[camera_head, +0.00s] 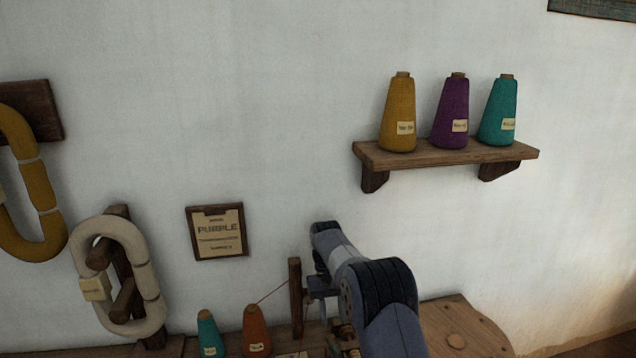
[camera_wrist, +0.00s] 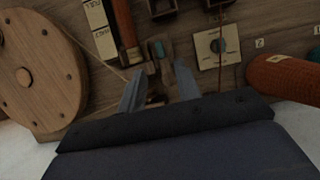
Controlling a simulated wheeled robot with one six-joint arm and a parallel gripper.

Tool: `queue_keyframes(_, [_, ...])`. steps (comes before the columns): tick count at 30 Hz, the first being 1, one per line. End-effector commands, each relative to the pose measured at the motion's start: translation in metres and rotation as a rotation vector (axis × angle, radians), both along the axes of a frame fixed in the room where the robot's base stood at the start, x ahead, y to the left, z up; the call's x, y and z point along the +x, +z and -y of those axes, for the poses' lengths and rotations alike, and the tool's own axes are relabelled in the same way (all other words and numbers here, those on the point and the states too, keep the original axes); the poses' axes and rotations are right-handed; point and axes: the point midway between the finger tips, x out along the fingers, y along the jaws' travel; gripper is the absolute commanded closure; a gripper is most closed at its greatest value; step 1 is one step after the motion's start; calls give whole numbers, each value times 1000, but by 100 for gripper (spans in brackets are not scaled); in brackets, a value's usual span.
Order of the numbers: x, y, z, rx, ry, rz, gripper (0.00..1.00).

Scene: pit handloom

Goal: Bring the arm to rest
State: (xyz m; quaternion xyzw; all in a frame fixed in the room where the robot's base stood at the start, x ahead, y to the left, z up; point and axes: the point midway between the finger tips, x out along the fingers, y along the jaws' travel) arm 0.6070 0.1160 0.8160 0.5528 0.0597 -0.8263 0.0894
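My arm (camera_head: 385,300) reaches from the bottom of the head view toward the wall, bent at its joints. My gripper (camera_wrist: 159,72) shows in the wrist view with its two grey fingers spread apart. In the head view the gripper is mostly hidden by the arm, close to a wooden post (camera_head: 296,290).
A wooden disc (camera_head: 465,338) lies right of the arm. A teal cone (camera_head: 209,336) and an orange cone (camera_head: 257,334) stand left of it. A shelf (camera_head: 445,158) holds yellow, purple and teal cones.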

Motion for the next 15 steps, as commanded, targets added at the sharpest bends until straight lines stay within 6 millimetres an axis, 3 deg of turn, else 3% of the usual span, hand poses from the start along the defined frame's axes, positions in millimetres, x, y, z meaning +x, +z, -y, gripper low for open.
queue_keyframes(6, [10, 25, -2, 0, 0, -1, 68])
queue_keyframes(15, [-10, -24, 2, -1, 0, -5, 68])
